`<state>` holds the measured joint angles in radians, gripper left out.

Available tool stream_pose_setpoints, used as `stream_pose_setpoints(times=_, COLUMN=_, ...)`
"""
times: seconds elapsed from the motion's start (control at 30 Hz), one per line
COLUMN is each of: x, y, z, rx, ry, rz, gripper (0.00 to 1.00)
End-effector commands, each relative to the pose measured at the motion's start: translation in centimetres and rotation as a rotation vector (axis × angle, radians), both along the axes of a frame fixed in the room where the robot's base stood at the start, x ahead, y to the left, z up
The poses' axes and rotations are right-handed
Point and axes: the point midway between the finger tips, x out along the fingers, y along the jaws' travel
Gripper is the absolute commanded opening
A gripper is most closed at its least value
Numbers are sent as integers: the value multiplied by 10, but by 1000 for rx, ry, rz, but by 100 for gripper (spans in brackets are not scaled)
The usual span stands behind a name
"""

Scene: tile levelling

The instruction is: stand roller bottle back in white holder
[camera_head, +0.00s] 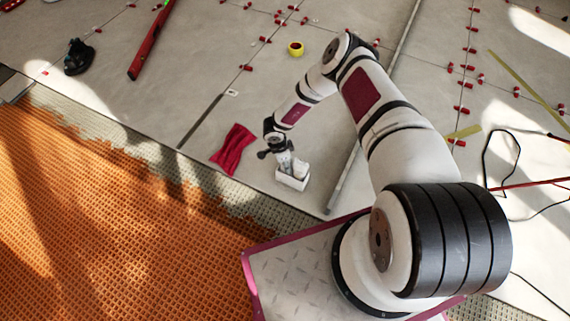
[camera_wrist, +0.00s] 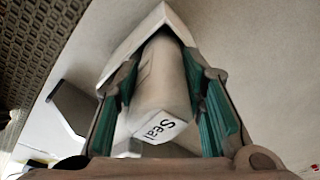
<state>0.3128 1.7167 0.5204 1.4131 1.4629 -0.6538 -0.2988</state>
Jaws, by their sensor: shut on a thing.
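The white roller bottle (camera_wrist: 160,90), with "Seal" lettered on its near end, lies between the green-lined fingers of my gripper (camera_wrist: 160,75) in the wrist view. The fingers are shut on it from both sides. The white holder (camera_wrist: 125,48) is just beyond it, and the bottle's far end overlaps the holder's opening in this view. In the head view my gripper (camera_head: 284,158) is directly above the small white holder (camera_head: 292,183) on the floor. A pale upright shape shows at the holder's right. How deep the bottle sits in the holder is hidden.
A red cloth (camera_head: 233,149) lies left of the holder. A long grey metal bar (camera_head: 345,182) lies to its right. Orange matting (camera_head: 90,220) covers the front left.

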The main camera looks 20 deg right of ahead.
Motion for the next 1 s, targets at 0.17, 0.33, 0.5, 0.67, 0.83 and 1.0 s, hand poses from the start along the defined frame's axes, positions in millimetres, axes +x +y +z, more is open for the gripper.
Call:
stream_pose_setpoints(times=0.17, x=-1, y=-2, z=-5, rx=-5, ry=1, rz=0, gripper=10)
stream_pose_setpoints(times=0.33, x=-1, y=-2, z=-5, rx=-5, ry=1, rz=0, gripper=10)
stream_pose_setpoints(times=0.5, x=-1, y=-2, z=-5, rx=-4, ry=1, rz=0, gripper=57)
stream_pose_setpoints(times=0.67, x=-1, y=-2, z=-5, rx=-3, ry=1, rz=0, gripper=57)
stream_pose_setpoints(times=0.83, x=-1, y=-1, z=-5, rx=-3, ry=1, rz=0, gripper=57)
stream_pose_setpoints(times=1.0, x=-1, y=-1, z=-6, rx=-3, ry=1, rz=-1, gripper=57)
